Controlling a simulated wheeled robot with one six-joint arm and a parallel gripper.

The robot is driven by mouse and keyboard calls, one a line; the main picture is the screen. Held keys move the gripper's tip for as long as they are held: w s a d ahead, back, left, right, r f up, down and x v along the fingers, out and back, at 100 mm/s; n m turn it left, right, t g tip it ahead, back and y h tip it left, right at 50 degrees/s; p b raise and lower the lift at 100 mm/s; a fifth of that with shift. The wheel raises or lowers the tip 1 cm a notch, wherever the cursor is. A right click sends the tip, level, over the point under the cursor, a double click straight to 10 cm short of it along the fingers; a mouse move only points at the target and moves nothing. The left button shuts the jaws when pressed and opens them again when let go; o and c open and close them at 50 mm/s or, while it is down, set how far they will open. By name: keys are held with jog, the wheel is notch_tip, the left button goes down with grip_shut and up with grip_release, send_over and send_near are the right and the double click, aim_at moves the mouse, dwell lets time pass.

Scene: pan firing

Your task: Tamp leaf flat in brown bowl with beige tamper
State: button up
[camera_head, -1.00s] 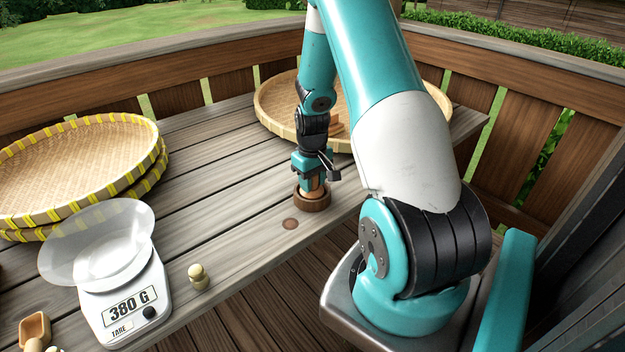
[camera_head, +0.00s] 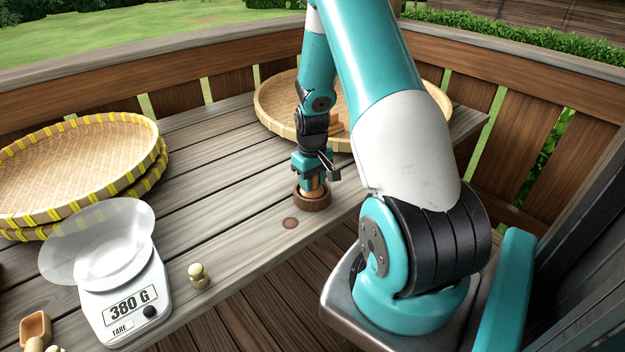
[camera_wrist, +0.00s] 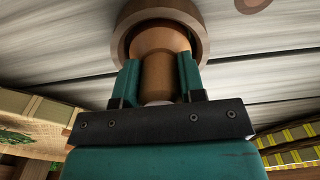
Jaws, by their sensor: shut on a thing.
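The brown bowl (camera_head: 312,203) stands on the grey plank table, right of the middle and near its front edge. My gripper (camera_head: 313,180) points down over it, shut on the beige tamper (camera_head: 316,188). In the wrist view my gripper (camera_wrist: 160,80) has one teal finger on each side of the tamper (camera_wrist: 158,72). The tamper's wide end sits inside the rim of the bowl (camera_wrist: 203,40). The leaf is hidden under the tamper, so I cannot tell how flat it lies.
A round brown spot (camera_head: 290,223) lies beside the bowl. Woven trays lie at the left (camera_head: 75,165) and behind my arm (camera_head: 275,105). A wooden scoop (camera_head: 35,328) is front left.

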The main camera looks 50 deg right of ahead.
jog(key=shift+f, duration=0.1)
notch_tip(320, 180, up, 7)
jog(key=p, duration=0.6)
dwell(0.6)
jog(key=w+a+f+n, duration=0.1)
jog(key=a, duration=0.7)
jog(key=w+a+f+n, duration=0.1)
jog(key=a+f, duration=0.1)
jog(key=a, duration=0.6)
jog(key=w+a+f, duration=0.1)
jog(key=a+f, duration=0.1)
jog(key=a, duration=0.6)
jog(key=shift+n, duration=0.4)
jog(key=shift+d+r, duration=0.1)
